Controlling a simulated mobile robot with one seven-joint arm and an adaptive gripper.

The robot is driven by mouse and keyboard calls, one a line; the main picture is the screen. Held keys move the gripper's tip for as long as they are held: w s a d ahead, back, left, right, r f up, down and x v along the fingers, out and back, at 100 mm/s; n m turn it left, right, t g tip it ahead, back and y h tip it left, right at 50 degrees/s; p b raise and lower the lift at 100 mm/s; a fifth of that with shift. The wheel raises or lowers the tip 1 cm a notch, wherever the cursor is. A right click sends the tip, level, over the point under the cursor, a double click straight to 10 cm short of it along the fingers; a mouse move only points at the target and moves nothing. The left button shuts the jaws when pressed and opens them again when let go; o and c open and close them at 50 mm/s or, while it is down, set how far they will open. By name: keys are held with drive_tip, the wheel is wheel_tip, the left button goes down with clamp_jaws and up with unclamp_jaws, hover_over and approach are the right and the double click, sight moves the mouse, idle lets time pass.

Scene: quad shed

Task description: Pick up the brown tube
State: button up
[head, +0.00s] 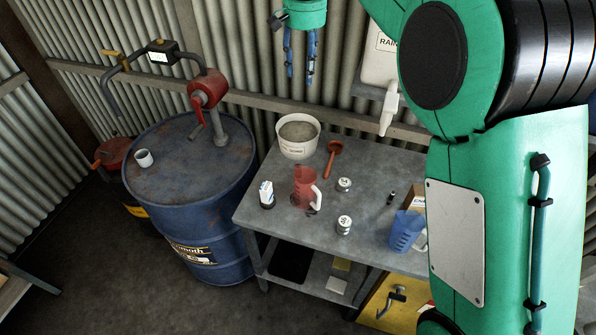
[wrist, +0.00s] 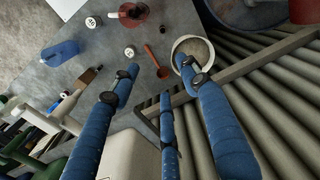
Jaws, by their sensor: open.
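My gripper (head: 300,72) is at the top of the head view, above the back of the bench and well apart from the tube. In the wrist view my gripper (wrist: 160,80) has its blue fingers spread, with nothing between them.
The bench also holds a blue jug (head: 404,232), a red jug (head: 305,188), two white jars (head: 343,184), a red scoop (head: 333,155) and a bucket (head: 298,137). A blue drum (head: 195,190) stands left; corrugated wall behind.

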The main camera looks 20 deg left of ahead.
wheel_tip(320, 180, down, 28)
drive_tip(key=a, duration=0.2)
drive_tip(key=shift+w+f, duration=0.15)
drive_tip(key=shift+f, duration=0.1)
drive_tip(key=shift+f, duration=0.15)
drive_tip(key=shift+f+b, duration=0.35)
drive_tip(key=shift+f, duration=3.8)
drive_tip(key=shift+f, duration=0.1)
drive_tip(key=shift+d+f+b, duration=0.15)
drive_tip(key=shift+f+b, duration=0.15)
drive_tip(key=shift+f, duration=2.2)
